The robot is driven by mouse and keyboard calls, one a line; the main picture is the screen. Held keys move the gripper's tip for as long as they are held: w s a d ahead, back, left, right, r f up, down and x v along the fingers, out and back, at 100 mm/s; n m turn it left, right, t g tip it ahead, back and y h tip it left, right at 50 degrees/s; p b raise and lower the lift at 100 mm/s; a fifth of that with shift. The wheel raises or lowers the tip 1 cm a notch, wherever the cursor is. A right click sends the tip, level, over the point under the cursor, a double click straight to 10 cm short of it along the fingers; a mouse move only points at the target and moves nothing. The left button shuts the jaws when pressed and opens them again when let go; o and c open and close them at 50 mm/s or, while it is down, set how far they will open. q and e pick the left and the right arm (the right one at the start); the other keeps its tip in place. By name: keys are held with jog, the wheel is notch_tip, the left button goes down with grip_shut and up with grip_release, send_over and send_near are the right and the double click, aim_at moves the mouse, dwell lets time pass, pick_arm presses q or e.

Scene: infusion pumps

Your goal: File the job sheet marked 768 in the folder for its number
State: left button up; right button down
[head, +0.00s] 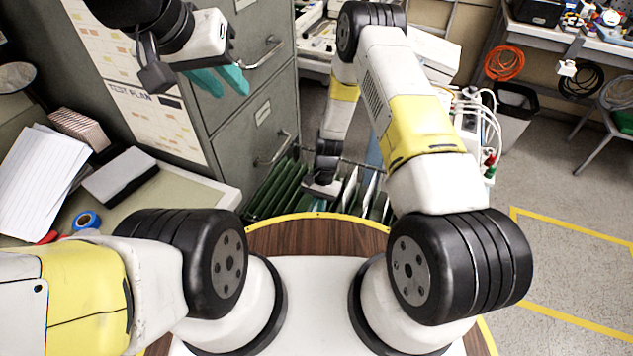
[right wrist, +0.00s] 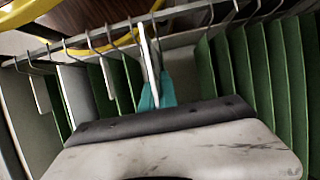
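Green hanging folders (head: 276,192) fill an open file drawer ahead of me. They also show in the right wrist view (right wrist: 262,75), hung from rails, with pale tabs. My right gripper (right wrist: 157,92) is down among the folders, its teal fingertips closed on a thin white sheet (right wrist: 147,55) seen edge-on. No number can be read on it. Whether the sheet is inside a folder or between two cannot be told. In the head view the right fingertips are hidden in the drawer. My left gripper (head: 219,82) is empty, teal fingers apart, in front of the grey cabinet.
The grey cabinet (head: 228,118) with handles stands behind the drawer. A desk at left bears papers (head: 38,170), a grey-white box (head: 120,175) and a blue tape roll (head: 86,221). An infusion pump with cables (head: 472,125) is right of my right arm.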

jog(key=shift+f, duration=0.35)
dwell(0.6)
jog(key=c, duration=1.6)
grip_release()
jog(key=shift+o, duration=0.2)
jog(key=shift+v, duration=3.95)
